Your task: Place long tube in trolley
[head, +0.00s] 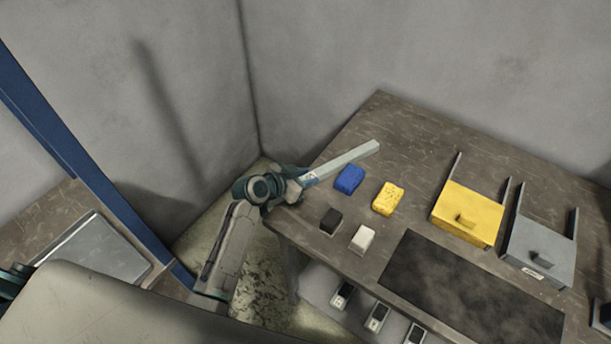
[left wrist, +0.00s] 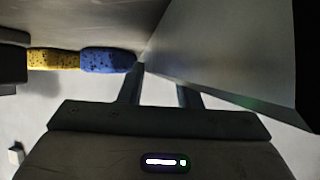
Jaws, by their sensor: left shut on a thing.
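A long grey square tube (head: 345,162) is held by my left gripper (head: 306,179) near its lower left end, at the left corner of the dark table. The tube points up and right over the table's edge area, beside a blue sponge. In the left wrist view the tube (left wrist: 225,55) fills the upper right, and the two fingers (left wrist: 160,92) meet its near edge. Much of the grip is hidden by the tube and gripper body. My right gripper is not seen. No trolley can be made out with certainty.
On the table (head: 420,135) lie a blue sponge (head: 349,179), a yellow sponge (head: 387,198), a black block (head: 331,220) and a white block (head: 362,238). A yellow bracket box (head: 467,212) and a grey one (head: 538,250) stand further right. A metal tray (head: 95,255) is at left, beside a blue post (head: 95,180).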

